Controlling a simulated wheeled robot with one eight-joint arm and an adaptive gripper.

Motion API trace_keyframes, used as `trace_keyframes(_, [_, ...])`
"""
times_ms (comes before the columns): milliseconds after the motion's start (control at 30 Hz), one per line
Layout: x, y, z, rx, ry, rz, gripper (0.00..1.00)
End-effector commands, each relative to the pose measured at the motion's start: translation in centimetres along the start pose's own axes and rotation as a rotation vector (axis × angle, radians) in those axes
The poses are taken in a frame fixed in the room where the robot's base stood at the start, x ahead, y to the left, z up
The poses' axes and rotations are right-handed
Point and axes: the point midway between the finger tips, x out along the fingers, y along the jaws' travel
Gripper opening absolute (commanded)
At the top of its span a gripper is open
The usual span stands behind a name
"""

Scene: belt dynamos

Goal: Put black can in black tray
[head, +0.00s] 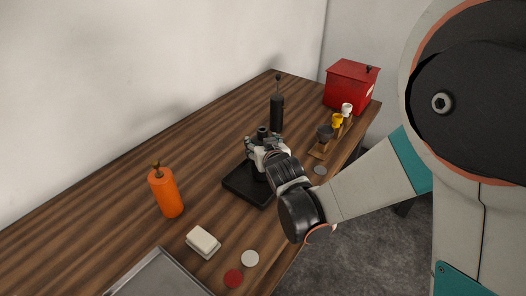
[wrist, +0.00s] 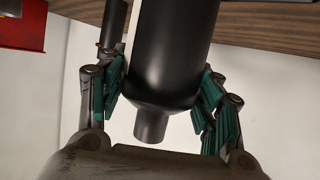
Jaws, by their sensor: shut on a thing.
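The black tray (head: 238,184) lies on the wooden table near its middle. My gripper (head: 264,146) is over the tray's far right part, with its fingers closed around a black can. In the wrist view the can (wrist: 176,50) sits between the green-padded fingers of my gripper (wrist: 165,90), its narrow neck towards the bottom of the picture. In the head view the can (head: 262,131) shows its dark top above the fingers; much of its body is hidden by my gripper. I cannot tell whether its base touches the tray.
A dark bottle (head: 277,113) stands behind the tray, and an orange bottle (head: 166,192) stands at left. A soap-like block (head: 203,241), a white disc (head: 250,258), a red disc (head: 233,278) and a metal tray (head: 160,275) lie in front. A red box (head: 350,86) stands far right.

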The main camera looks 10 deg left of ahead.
Motion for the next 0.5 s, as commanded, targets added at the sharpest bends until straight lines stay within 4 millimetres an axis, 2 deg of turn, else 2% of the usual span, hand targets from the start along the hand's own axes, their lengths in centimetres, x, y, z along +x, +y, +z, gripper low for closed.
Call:
trace_keyframes(33, [0.36,0.00,0.83,0.000,0.002,0.000,0.00])
trace_keyframes(100, [0.47,0.01,1.15,0.000,0.002,0.000,0.00])
trace_keyframes(467, [0.51,0.02,1.26,0.000,0.002,0.000,0.00])
trace_keyframes(500, [0.55,0.03,1.38,0.000,0.000,0.000,0.62])
